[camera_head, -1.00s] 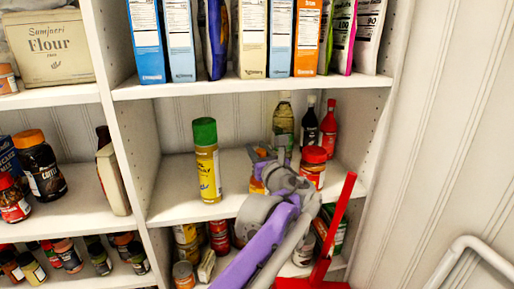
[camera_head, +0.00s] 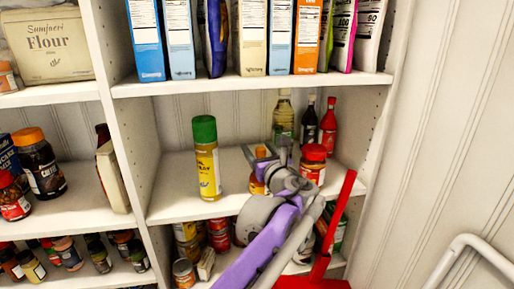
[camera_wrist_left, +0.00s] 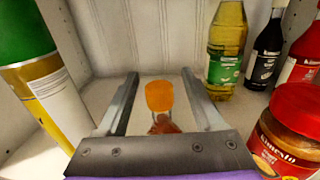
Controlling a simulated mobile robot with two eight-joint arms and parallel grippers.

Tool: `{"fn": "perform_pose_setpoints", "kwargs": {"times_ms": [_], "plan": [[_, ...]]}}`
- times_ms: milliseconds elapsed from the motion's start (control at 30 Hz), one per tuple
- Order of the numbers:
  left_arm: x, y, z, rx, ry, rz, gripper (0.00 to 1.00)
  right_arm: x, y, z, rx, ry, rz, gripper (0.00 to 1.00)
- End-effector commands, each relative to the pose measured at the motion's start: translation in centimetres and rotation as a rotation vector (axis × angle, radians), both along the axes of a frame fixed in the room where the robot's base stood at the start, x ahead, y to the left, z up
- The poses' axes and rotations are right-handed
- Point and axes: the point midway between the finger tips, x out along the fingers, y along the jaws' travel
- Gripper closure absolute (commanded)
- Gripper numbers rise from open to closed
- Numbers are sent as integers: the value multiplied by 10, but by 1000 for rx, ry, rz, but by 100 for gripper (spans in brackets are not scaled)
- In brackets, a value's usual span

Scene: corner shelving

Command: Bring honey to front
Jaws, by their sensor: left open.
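A small bottle with an orange cap, which looks like the honey (camera_head: 257,185), stands on the middle shelf behind my left gripper. In the left wrist view the honey (camera_wrist_left: 160,97) shows between the two fingers, its orange cap facing me and its amber lower part partly hidden by the gripper body. My left gripper (camera_head: 264,151) is open; it also shows in the left wrist view (camera_wrist_left: 159,74) with a finger on each side of the bottle and gaps between. My right gripper is not in view.
A yellow can with a green cap (camera_head: 207,165) stands left of the gripper. A red-lidded jar (camera_head: 313,165) is close on the right. An oil bottle (camera_head: 284,118) and two dark and red sauce bottles (camera_head: 309,122) stand behind. Boxes fill the shelf above (camera_head: 250,84).

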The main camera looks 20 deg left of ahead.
Motion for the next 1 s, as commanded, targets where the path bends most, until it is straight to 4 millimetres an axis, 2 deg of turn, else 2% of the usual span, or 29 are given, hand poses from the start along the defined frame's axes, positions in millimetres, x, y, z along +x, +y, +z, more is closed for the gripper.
{"fn": "perform_pose_setpoints", "kwargs": {"times_ms": [300,500,1000], "plan": [[-46,-45,-1,-1,1,-5,31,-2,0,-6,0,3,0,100],[-65,-63,-1,-1,1,-3,31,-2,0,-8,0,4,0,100],[-70,-67,0,0,0,0,31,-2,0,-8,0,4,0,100]]}}
